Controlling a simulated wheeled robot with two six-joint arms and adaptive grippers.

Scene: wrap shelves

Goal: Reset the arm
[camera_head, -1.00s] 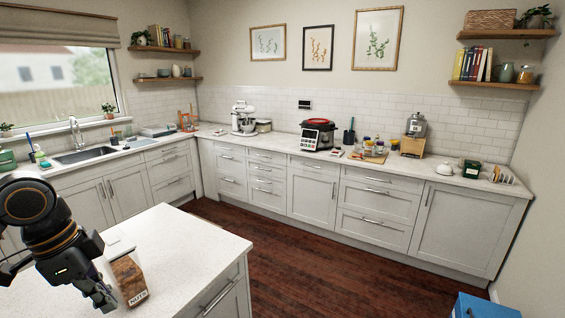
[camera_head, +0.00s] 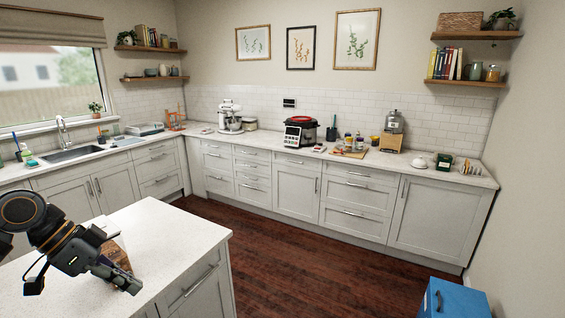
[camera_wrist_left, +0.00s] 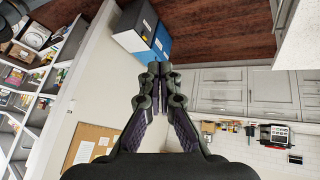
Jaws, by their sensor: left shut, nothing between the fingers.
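My left arm comes in from the left in the head view and reaches over the island worktop (camera_head: 185,240). Its gripper (camera_head: 136,287) is shut and empty, and points to the lower right. A brown wooden block (camera_head: 116,254) stands on the worktop, partly hidden behind this gripper. In the left wrist view the gripper's fingers (camera_wrist_left: 160,72) meet at their tips with nothing between them. I cannot tell whether the gripper touches the block. My right gripper is in neither view.
A blue box (camera_head: 455,299) stands on the floor at lower right. Counters with a red-lidded cooker (camera_head: 299,131) and a white mixer (camera_head: 229,116) run along the back wall. The dark wood floor (camera_head: 300,255) between island and counters is clear. Shelves (camera_wrist_left: 40,85) show in the wrist view.

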